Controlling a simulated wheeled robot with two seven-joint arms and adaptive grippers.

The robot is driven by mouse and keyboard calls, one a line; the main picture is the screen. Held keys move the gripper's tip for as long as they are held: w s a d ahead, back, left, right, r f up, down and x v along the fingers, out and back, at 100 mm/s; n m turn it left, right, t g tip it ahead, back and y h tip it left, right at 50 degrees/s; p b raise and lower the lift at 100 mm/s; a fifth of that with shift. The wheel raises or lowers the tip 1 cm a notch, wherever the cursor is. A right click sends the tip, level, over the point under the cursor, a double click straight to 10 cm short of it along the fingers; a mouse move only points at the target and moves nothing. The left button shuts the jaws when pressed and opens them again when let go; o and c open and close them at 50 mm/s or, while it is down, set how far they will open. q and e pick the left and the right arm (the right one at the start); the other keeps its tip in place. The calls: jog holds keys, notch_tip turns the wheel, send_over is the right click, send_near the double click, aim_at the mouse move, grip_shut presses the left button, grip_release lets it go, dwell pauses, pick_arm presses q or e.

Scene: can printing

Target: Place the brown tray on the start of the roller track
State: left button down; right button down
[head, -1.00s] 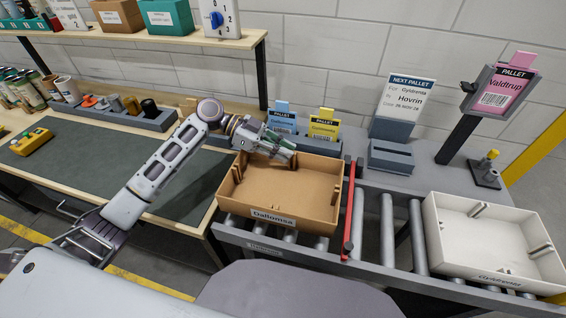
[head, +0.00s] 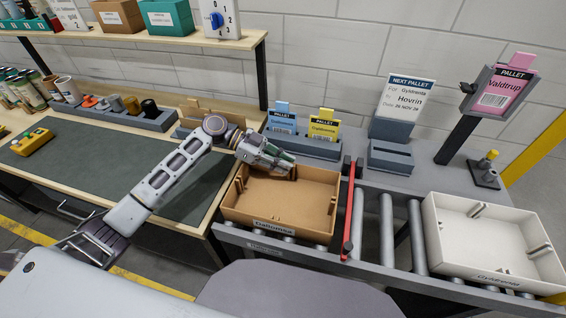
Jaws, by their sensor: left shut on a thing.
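The brown tray (head: 300,208) is at the left start of the roller track (head: 387,232), left of the red bar. The fingertips are partly hidden by the gripper body. My right gripper is not in view.
A red bar (head: 350,215) crosses the track just right of the brown tray. A white tray (head: 492,240) stands further right. Pallet cards in a holder (head: 305,143) stand behind the brown tray. A dark mat (head: 120,165) lies on the bench at left.

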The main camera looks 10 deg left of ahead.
pick_arm(q)
jog(key=c, duration=1.4)
grip_release()
jog(key=shift+c, duration=0.2)
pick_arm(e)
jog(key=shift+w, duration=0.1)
